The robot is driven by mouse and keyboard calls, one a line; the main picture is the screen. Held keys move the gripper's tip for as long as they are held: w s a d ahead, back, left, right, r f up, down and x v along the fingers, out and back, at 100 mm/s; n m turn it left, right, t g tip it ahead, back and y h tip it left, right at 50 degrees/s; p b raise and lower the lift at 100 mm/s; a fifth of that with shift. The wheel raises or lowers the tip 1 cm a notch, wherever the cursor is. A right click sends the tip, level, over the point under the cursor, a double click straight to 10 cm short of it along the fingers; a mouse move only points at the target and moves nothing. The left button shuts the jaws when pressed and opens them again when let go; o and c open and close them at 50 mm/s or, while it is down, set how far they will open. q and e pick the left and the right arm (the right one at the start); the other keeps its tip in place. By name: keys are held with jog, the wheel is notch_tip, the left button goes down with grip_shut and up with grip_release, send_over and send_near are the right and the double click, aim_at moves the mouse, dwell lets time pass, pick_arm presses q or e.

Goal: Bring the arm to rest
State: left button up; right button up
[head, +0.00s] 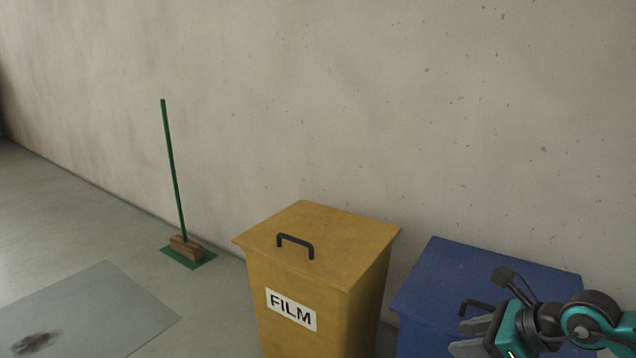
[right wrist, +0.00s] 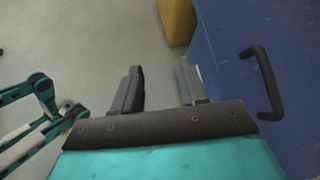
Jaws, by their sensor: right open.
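My right gripper (head: 465,337) is at the lower right of the head view, over the left part of the blue bin (head: 500,264) and close to its lid handle. In the right wrist view, the gripper's two dark fingers (right wrist: 160,75) are apart with nothing between them. Below them there is grey floor (right wrist: 110,30), with the blue bin's lid (right wrist: 225,50) and black handle (right wrist: 266,85) to the right. My left gripper is not in the head view.
A yellow bin (head: 355,255) with a FILM label stands left of the blue bin, both by the concrete wall. A green-handled broom (head: 173,165) leans further left. The floor at left is otherwise clear.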

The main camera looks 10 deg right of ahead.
jog(key=s+a+r+m+t+y, duration=0.25)
jog(key=a+m+t+y, duration=0.4)
jog(key=a+m, duration=1.15)
jog(key=s+d+f+m+g+h, duration=0.1)
jog(key=s+f+m+h, duration=0.5)
jog(key=m, duration=0.6)
jog(key=s+d+f+m+g+h, duration=0.1)
jog(key=s+f+m+g+h, duration=0.2)
jog(key=f+m, duration=0.7)
pick_arm(q)
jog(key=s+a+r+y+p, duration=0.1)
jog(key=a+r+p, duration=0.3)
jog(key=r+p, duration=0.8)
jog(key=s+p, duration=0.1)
jog(key=p, duration=0.6)
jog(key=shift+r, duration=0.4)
pick_arm(e)
jog(key=s+d+r+m, duration=0.1)
jog(key=s+r, duration=0.1)
jog(key=r, duration=0.5)
jog(key=s+d+r+m, duration=0.1)
jog(key=s+d+r, duration=0.1)
jog(key=r, duration=0.5)
jog(key=shift+m+t+h, duration=0.35)
jog(key=shift+m+t, duration=0.05)
jog(key=shift+t, duration=0.05)
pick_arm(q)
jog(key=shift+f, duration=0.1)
pick_arm(e)
jog(key=shift+s+a, duration=0.1)
